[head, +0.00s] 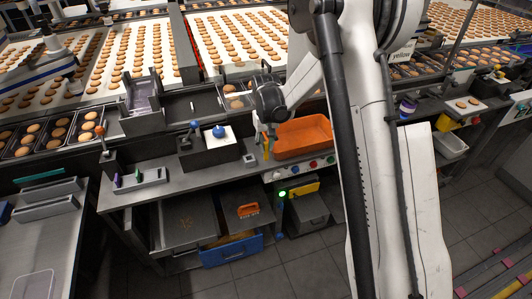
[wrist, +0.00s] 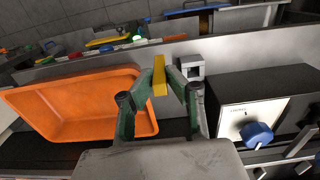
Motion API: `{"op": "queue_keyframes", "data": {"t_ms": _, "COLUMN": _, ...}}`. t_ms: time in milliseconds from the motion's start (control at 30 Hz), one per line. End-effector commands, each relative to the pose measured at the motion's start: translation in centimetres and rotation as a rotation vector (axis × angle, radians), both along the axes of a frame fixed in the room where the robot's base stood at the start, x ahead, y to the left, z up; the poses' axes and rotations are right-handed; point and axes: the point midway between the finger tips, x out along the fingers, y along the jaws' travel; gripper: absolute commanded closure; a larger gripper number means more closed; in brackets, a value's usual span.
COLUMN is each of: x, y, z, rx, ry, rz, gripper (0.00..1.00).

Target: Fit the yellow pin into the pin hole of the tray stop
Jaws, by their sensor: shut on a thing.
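My gripper (wrist: 160,82) has green fingers shut on the yellow pin (wrist: 159,66), which stands up between the fingertips in the wrist view. In the head view my gripper (head: 266,142) is over the workbench, just left of the orange bin. A small grey block with a dark opening, apparently the tray stop (wrist: 191,67), is just right of and beyond the pin in the wrist view. It also shows in the head view (head: 249,158). The pin appears apart from the block. I cannot tell how deep the opening is.
The orange bin (wrist: 75,100) is close on the left of my gripper in the wrist view. A box with a blue knob (wrist: 257,134) is on the right. Biscuit conveyors (head: 235,38) run behind the bench. The bench front (head: 200,178) has some clear surface.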

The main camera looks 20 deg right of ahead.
Motion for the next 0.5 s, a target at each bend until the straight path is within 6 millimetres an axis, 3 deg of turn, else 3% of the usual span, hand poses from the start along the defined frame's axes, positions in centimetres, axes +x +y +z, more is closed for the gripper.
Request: {"op": "queue_keyframes", "data": {"t_ms": 500, "x": 0.1, "y": 0.0, "z": -4.1, "rx": 0.000, "ry": 0.000, "rz": 0.000, "gripper": 1.00}}
